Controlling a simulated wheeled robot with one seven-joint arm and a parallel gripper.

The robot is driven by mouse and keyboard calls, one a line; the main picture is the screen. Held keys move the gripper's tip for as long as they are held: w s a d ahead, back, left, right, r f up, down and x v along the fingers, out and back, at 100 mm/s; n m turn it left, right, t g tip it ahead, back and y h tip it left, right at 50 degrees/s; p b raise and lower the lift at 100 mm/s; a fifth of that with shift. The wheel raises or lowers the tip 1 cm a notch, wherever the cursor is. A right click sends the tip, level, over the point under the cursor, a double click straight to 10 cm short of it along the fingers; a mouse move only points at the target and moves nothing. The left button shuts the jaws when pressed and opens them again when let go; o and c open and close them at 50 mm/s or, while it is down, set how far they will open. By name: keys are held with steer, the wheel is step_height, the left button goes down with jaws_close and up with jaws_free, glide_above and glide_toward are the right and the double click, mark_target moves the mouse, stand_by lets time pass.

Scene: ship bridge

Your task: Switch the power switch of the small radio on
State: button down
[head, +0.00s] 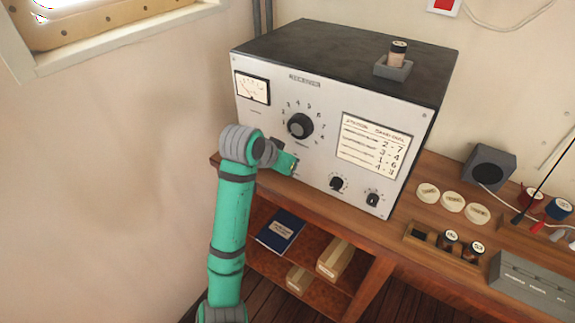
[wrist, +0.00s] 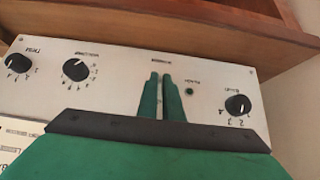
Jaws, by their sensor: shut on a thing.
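The radio (head: 262,112) is a box with a dark top and a white front panel, standing on the wooden desk. Its panel (wrist: 118,72) appears upside down in the wrist view. My gripper (head: 291,168) is at the lower left part of the panel. In the wrist view its two green fingers (wrist: 161,80) are close together, pointing at the panel below a small label. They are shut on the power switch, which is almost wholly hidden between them. I cannot tell which way the switch stands. A small dark green round lamp (wrist: 189,91) sits beside the fingers.
Black knobs (head: 337,184) flank the fingers on the panel, and a large dial knob (head: 300,125) is above. A small holder (head: 393,69) stands on top. A speaker (head: 489,166) and white discs (head: 452,201) lie to the right. A shelf with a blue book (head: 280,231) is below.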

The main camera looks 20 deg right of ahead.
steer(key=shift+a, duration=0.1)
steer(key=c, duration=1.9)
jaws_free()
steer(key=v, duration=1)
steer(key=shift+s+a+r, duration=0.2)
steer(key=shift+s+r, duration=0.05)
steer(key=shift+w, duration=0.1)
